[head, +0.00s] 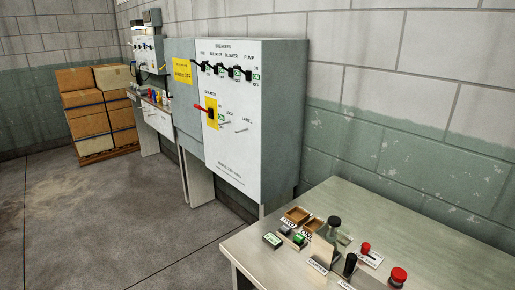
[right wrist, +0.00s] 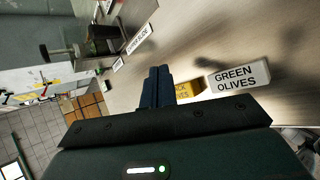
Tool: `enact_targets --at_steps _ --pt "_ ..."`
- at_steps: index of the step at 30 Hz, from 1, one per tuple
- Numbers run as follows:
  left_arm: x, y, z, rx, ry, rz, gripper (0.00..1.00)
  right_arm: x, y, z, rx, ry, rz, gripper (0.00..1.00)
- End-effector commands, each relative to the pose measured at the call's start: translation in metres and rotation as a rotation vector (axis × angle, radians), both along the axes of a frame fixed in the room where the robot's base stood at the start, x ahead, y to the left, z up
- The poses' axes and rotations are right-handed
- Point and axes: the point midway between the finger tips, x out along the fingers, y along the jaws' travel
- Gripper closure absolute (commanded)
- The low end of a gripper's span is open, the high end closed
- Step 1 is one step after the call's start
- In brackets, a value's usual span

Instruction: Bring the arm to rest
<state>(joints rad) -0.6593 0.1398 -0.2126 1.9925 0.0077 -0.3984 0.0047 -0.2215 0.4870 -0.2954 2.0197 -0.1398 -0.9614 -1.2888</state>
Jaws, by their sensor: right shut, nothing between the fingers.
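My right gripper (right wrist: 157,85) shows in the right wrist view. Its two dark blue fingers are together, with nothing between them. They are over a pale table surface (right wrist: 190,40), and I cannot tell the height. A white "GREEN OLIVES" label block (right wrist: 238,80) is just right of the fingers. Neither arm shows in the head view, and my left gripper is in neither view.
In the head view, a grey table (head: 300,265) at lower right holds knobs, small trays and labels. A breaker cabinet (head: 250,120) stands by the wall. Stacked cartons (head: 90,108) are at far left. The floor (head: 90,220) at left is clear.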

Motion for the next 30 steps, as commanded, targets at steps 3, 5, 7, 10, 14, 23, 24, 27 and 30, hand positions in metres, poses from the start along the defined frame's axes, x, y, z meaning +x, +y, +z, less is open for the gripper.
enact_targets --at_steps 3,5,7,10,14,23,24,27,30 --pt "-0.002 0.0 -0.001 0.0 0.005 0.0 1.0 -0.043 0.02 0.0 0.315 0.081 -0.305 1.0" --pt "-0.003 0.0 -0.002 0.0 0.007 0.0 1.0 -0.062 0.027 0.002 0.446 0.118 -0.456 1.0" --pt "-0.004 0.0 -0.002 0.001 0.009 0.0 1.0 -0.083 0.034 0.004 0.576 0.159 -0.622 1.0" --pt "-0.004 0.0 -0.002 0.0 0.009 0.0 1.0 -0.108 0.04 0.008 0.718 0.203 -0.83 1.0" --pt "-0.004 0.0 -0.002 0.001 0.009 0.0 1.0 -0.136 0.046 0.014 0.857 0.249 -1.067 1.0" --pt "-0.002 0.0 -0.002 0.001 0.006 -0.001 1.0 -0.174 0.057 0.019 1.06 0.293 -1.435 1.0" --pt "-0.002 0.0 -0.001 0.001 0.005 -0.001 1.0 -0.169 0.059 0.014 1.08 0.282 -1.415 1.0" --pt "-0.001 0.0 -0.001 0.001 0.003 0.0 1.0 -0.158 0.065 0.002 1.129 0.257 -1.369 1.0" --pt "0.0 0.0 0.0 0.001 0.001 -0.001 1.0 -0.148 0.072 -0.01 1.183 0.231 -1.32 1.0"
